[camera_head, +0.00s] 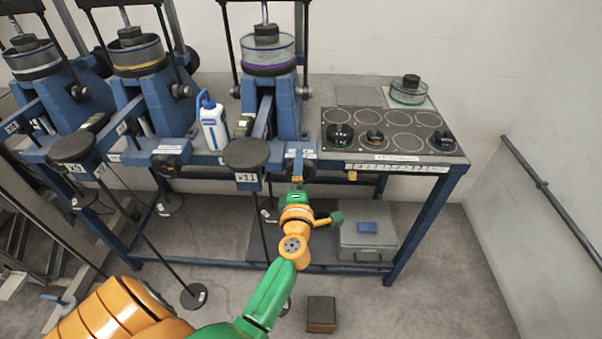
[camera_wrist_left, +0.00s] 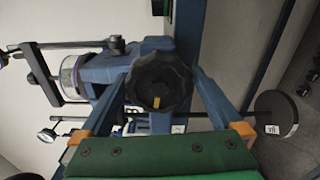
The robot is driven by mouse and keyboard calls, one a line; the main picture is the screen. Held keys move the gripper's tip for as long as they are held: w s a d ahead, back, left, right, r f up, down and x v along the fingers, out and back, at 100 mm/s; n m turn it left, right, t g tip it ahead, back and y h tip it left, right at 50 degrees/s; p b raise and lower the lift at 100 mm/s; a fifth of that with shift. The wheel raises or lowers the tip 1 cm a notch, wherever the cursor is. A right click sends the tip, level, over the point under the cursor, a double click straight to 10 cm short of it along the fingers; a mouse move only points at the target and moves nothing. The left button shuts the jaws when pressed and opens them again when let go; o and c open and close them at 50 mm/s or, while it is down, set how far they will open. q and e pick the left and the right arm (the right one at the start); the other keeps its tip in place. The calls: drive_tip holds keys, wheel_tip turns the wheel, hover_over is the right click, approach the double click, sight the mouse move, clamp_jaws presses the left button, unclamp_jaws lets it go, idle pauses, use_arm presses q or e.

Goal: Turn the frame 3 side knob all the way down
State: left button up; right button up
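Frame 3 (camera_head: 285,122) is the blue lever frame with the purple-ringed cup, the rightmost in the head view. Its black side knob (camera_wrist_left: 158,80) is lobed, with a yellow mark that points to the bottom of the left wrist view. In the head view the knob (camera_head: 309,172) is mostly hidden by my gripper. My left gripper (camera_wrist_left: 160,72) is open, with one blue finger on each side of the knob; I cannot tell whether they touch it. It also shows in the head view (camera_head: 298,163), at the bench's front edge. My right gripper is not in view.
A hanging weight (camera_head: 246,154) on a rod is close left of my gripper. A blue-and-white bottle (camera_head: 212,126) stands on the bench. A panel with several dials (camera_head: 391,134) is to the right. A grey box (camera_head: 368,240) and a brown block (camera_head: 321,313) are below.

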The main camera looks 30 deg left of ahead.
use_arm(q)
drive_tip(key=shift+s+d, duration=0.2)
drive_tip(key=shift+s, duration=0.1)
drive_tip(key=v, duration=0.5)
drive_tip(key=shift+s+p, duration=0.2)
drive_tip(key=shift+p, duration=0.2)
drive_tip(key=d+f+m+h, duration=0.7)
drive_tip(key=d+f+m, duration=0.1)
drive_tip(key=f+m, duration=0.35)
drive_tip(key=s+d+f+m+g+h, duration=0.25)
drive_tip(key=s+f+m, duration=0.2)
drive_tip(key=f, duration=0.35)
drive_tip(key=s+d+f+m+g+h, duration=0.1)
drive_tip(key=s+d+f+m+g, duration=0.15)
drive_tip(key=s+f, duration=0.35)
drive_tip(key=s+a+f+m+g, duration=0.2)
drive_tip(key=s+f+m+g, duration=0.2)
drive_tip(key=s, duration=0.7)
drive_tip(key=s+a+f+m+g, duration=0.3)
drive_tip(key=s+f+m+g, duration=0.2)
drive_tip(key=s+f, duration=0.4)
drive_tip(key=s+y+p, duration=0.1)
drive_tip(key=s, duration=0.2)
drive_tip(key=shift+s+a, duration=0.3)
drive_tip(key=shift+s, duration=0.05)
